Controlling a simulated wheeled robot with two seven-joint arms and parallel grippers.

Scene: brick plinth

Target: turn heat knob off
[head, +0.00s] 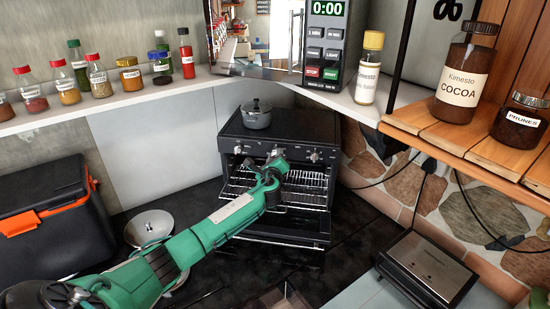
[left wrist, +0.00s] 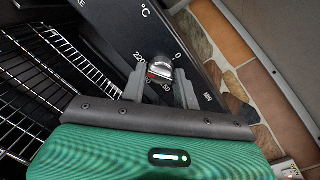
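The heat knob (left wrist: 160,68) is a silver dial on the black oven panel, ringed by °C numbers, with 0 at its upper right. A red mark on it faces the lower left, away from the 0. My left gripper (left wrist: 160,80) has its two grey fingers spread, one on either side of the knob. Whether a finger touches it is unclear. In the head view, my left gripper (head: 274,175) is in front of the small black oven (head: 300,128), and its fingertips are hard to make out. My right gripper is in neither view.
The oven door (head: 285,228) hangs open, with wire racks (head: 310,180) inside. A grey pot (head: 257,115) stands on top. Spice jars line the shelf at left. A toaster-like appliance (head: 430,270) is at right, and a black cooler (head: 45,210) at left.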

